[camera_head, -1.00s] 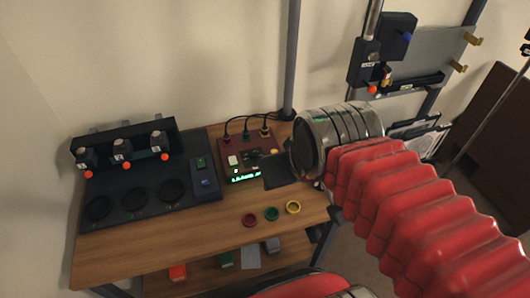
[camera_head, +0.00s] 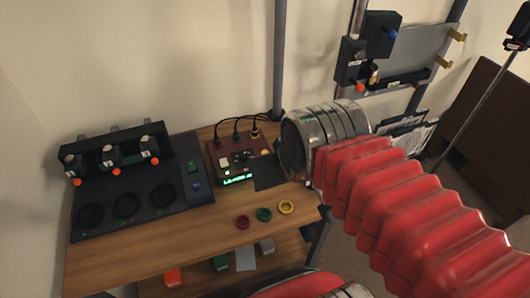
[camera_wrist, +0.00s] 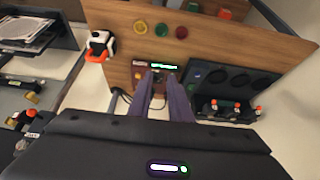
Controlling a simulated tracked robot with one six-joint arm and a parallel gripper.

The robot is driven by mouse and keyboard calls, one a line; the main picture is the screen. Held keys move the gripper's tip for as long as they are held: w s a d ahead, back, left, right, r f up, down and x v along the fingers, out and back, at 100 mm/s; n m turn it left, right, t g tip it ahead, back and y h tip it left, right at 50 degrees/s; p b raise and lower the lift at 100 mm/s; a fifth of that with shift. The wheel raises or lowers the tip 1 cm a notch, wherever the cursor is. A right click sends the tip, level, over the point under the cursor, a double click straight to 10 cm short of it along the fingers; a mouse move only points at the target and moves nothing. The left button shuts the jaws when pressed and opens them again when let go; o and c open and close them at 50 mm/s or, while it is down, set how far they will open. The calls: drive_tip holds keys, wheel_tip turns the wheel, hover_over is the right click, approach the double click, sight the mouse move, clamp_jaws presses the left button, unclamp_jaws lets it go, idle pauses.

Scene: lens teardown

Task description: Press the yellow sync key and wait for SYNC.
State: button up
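The red control box (camera_head: 226,150) stands at the back of the wooden bench, with a lit green display (camera_head: 237,180) whose text I cannot read. The yellow key (camera_head: 264,152) is at the box's right back edge. My gripper (camera_head: 265,172) shows as a dark flat finger just right of the box's front, beside the yellow key; contact cannot be told. In the wrist view my gripper (camera_wrist: 160,75) has two fingers with a narrow gap, pointing at the red box (camera_wrist: 141,77), nothing held between them.
Red (camera_head: 243,222), green (camera_head: 264,214) and yellow (camera_head: 286,207) rings lie on the bench in front. A black station (camera_head: 140,215) with round wells is at left. Cables rise behind the box near a grey post (camera_head: 279,60). Bare wood lies before the box.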

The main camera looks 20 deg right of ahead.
clamp_jaws()
idle(1.2)
